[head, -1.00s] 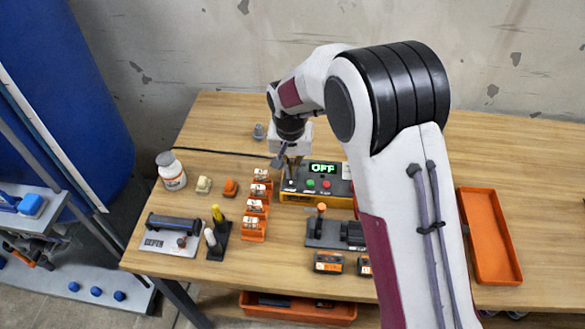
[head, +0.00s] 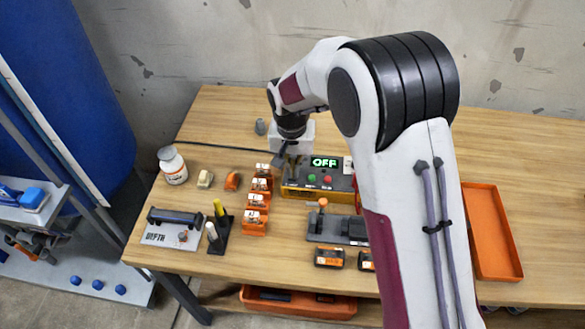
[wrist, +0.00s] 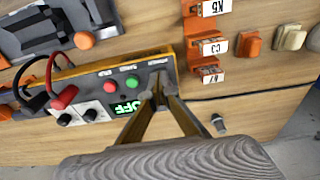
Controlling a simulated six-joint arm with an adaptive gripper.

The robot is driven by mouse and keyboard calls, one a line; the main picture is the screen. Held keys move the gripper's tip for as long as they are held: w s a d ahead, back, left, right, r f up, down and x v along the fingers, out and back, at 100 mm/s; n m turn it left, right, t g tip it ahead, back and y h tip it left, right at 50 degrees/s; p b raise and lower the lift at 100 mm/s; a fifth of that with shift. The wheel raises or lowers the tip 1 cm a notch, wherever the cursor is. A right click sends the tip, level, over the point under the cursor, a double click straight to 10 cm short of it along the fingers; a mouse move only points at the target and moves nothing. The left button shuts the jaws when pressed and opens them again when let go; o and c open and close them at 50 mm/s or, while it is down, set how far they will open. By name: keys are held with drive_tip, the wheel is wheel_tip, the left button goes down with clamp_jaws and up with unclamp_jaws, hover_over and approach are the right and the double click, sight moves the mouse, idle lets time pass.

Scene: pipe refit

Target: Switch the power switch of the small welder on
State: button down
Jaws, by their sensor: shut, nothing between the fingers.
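The small welder (head: 340,192) is a yellow box with a black top panel, lying along the middle of the table. Its green display (head: 325,162) reads OFF; it also shows in the wrist view (wrist: 125,109). A green button (wrist: 132,81) and a red button (wrist: 111,87) sit beside the display. My gripper (wrist: 158,88) is shut and empty, its brass fingertips together over the panel end beyond the green button. In the head view my gripper (head: 290,176) is at the welder's left end. The power switch is not clearly visible; the fingertips cover that spot, and contact cannot be told.
Orange labelled blocks (head: 255,214) stand in a row just left of the welder. A black fixture with an orange knob (head: 322,203) lies in front. Red and black cables (wrist: 64,98) plug into the welder's far end. An orange tray (head: 490,230) lies at right.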

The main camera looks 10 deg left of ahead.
drive_tip(key=s+r, duration=0.3)
drive_tip(key=r, duration=1)
drive_tip(key=shift+s, duration=0.2)
drive_tip(key=shift+a, duration=0.1)
drive_tip(key=shift+t, duration=0.3)
drive_tip(key=shift+w+r+t, duration=0.3)
drive_tip(key=shift+r+t, duration=0.1)
drive_tip(key=shift+t, duration=0.7)
drive_tip(key=shift+f, duration=0.1)
